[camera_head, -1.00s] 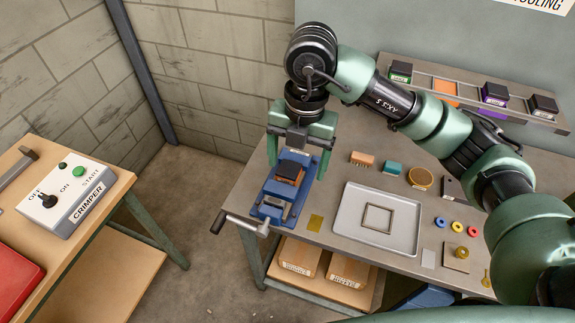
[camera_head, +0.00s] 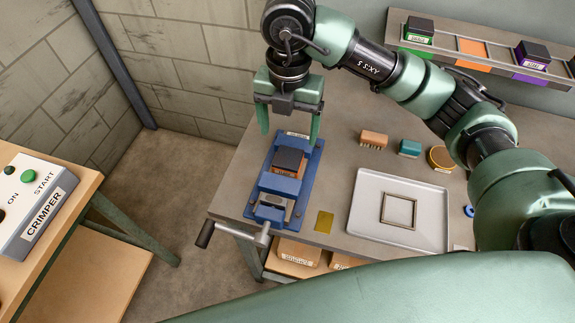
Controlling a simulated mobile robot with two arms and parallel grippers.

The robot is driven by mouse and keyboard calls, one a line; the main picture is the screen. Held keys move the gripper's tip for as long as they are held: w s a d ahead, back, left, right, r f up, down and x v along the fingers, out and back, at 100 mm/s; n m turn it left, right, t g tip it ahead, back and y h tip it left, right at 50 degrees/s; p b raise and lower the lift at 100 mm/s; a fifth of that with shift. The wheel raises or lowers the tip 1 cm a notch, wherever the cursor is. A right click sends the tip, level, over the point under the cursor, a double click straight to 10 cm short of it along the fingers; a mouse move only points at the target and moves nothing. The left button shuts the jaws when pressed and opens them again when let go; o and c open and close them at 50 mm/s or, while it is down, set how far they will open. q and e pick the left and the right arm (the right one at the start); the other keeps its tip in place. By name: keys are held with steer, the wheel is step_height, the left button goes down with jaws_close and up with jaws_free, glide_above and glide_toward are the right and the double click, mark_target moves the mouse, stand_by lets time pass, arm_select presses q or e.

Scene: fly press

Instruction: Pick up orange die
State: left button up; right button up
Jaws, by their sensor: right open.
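The orange die (camera_head: 288,161) is a black block with an orange band and label on its front. It sits on the blue vise-like fixture (camera_head: 268,197) at the table's left end. My right gripper (camera_head: 289,132) is open and empty, pointing down, with its two green fingers spread. It is above and behind the die in the picture, apart from it. My left gripper is not in view.
A rack (camera_head: 505,70) at the back holds a green-labelled die (camera_head: 419,30), a purple-labelled die (camera_head: 532,55) and a bare orange slot (camera_head: 471,47). A grey tray (camera_head: 432,222) with a square frame lies right of the fixture. A crank handle (camera_head: 232,234) sticks out at the table's front.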

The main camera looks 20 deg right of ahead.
mark_target(288, 157)
steer(key=shift+f, duration=0.5)
steer(key=shift+f+p, duration=0.35)
steer(key=shift+f, duration=0.35)
steer(key=shift+s+f, duration=0.1)
steer(key=shift+f, duration=0.3)
step_height(288, 157, down, 4)
steer(key=shift+f+p, duration=0.2)
steer(key=shift+p, duration=1)
steer(key=shift+f, duration=0.3)
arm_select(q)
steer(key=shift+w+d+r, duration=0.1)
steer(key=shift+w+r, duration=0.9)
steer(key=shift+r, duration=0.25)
arm_select(e)
jaws_close()
